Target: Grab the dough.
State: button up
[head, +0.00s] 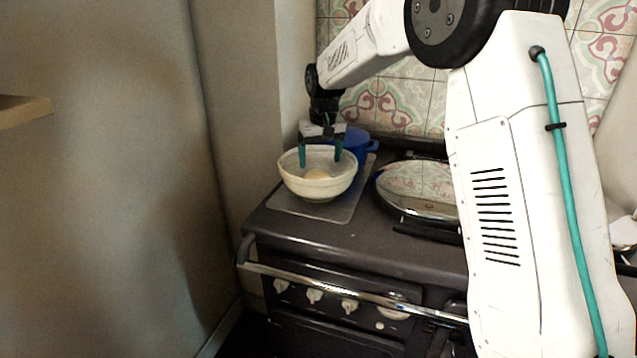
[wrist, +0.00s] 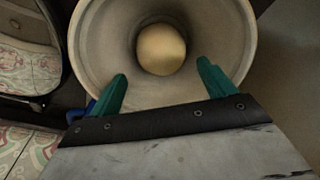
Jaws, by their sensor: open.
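The dough (head: 317,174) is a pale round lump lying inside a cream bowl (head: 318,188) on the left part of the stove top. In the wrist view the dough (wrist: 161,49) sits at the bottom of the bowl (wrist: 94,40), ahead of the fingertips. My gripper (head: 320,156) points down over the bowl with its two teal fingers apart. In the wrist view my gripper (wrist: 160,80) is open and empty, with the dough beyond the gap between the fingers. I cannot tell how far the tips are above the dough.
A blue pot (head: 360,146) stands just behind the bowl. A round shiny hotplate lid (head: 418,188) is to the right. A metal rail (head: 350,292) runs along the stove front. A wall (head: 230,100) rises at the left, and a wooden shelf edge (head: 22,110) juts in at the far left.

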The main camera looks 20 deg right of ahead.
aim_at(319, 172)
jog(key=f, duration=0.5)
jog(key=w+f, duration=0.1)
jog(key=f, duration=0.1)
jog(key=shift+w+a+f, duration=0.1)
jog(key=shift+f, duration=0.3)
jog(key=c, duration=0.8)
jog(key=shift+r, duration=0.1)
jog(key=shift+c, duration=0.5)
jog(key=shift+r, duration=0.25)
notch_tip(319, 172, up, 10)
jog(key=shift+f, duration=0.25)
jog(key=shift+r, duration=2)
